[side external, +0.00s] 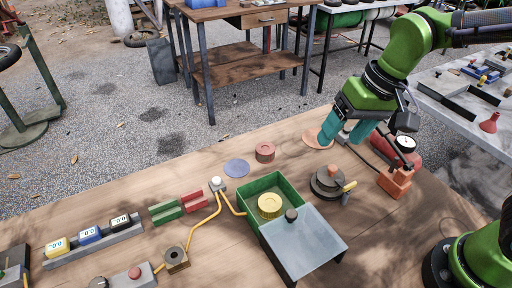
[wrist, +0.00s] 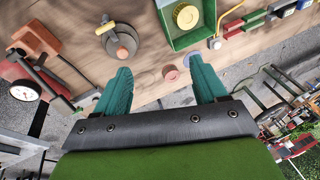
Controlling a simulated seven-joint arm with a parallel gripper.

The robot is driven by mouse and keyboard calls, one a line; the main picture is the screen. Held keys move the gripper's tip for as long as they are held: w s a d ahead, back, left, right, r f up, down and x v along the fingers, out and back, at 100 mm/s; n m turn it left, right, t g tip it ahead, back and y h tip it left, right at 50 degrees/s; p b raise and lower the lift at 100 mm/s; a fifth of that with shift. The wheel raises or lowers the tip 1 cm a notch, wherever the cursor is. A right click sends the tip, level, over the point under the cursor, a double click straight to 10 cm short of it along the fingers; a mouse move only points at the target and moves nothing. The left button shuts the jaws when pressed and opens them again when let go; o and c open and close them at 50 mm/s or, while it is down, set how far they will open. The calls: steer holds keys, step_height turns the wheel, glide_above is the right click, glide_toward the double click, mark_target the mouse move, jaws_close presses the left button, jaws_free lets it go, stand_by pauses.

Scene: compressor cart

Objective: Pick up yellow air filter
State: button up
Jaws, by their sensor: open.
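The yellow air filter (side external: 270,205) is a round ribbed disc lying inside the green box (side external: 274,181), in its open part beside a translucent cover. In the wrist view the yellow air filter (wrist: 186,16) shows near the top edge, inside the green box (wrist: 206,38). My gripper (side external: 340,138) is to the right of and behind the box, above the table's far edge, well apart from the filter. In the wrist view my gripper (wrist: 158,90) has its two teal fingers spread wide with nothing between them.
A grey round part with a yellow handle (side external: 328,182) stands between the box and the orange-red pump (side external: 396,180). A translucent cover (side external: 303,243) with a dark knob lies at the box's front. A red disc (side external: 265,152) and a blue disc (side external: 236,168) lie behind the box.

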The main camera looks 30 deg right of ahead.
mark_target(270, 201)
steer(key=w+a+f+m+g+h, duration=0.1)
steer(key=w+a+f+m, duration=0.15)
steer(key=a, duration=0.35)
steer(key=w+a+f+m+g+h, duration=0.1)
steer(key=w+a+m+g, duration=0.1)
steer(key=w+a, duration=0.25)
steer(key=f, duration=1.1)
steer(key=a+f, duration=0.1)
steer(key=f, duration=0.5)
steer(key=shift+s, duration=0.4)
steer(key=shift+c, duration=0.3)
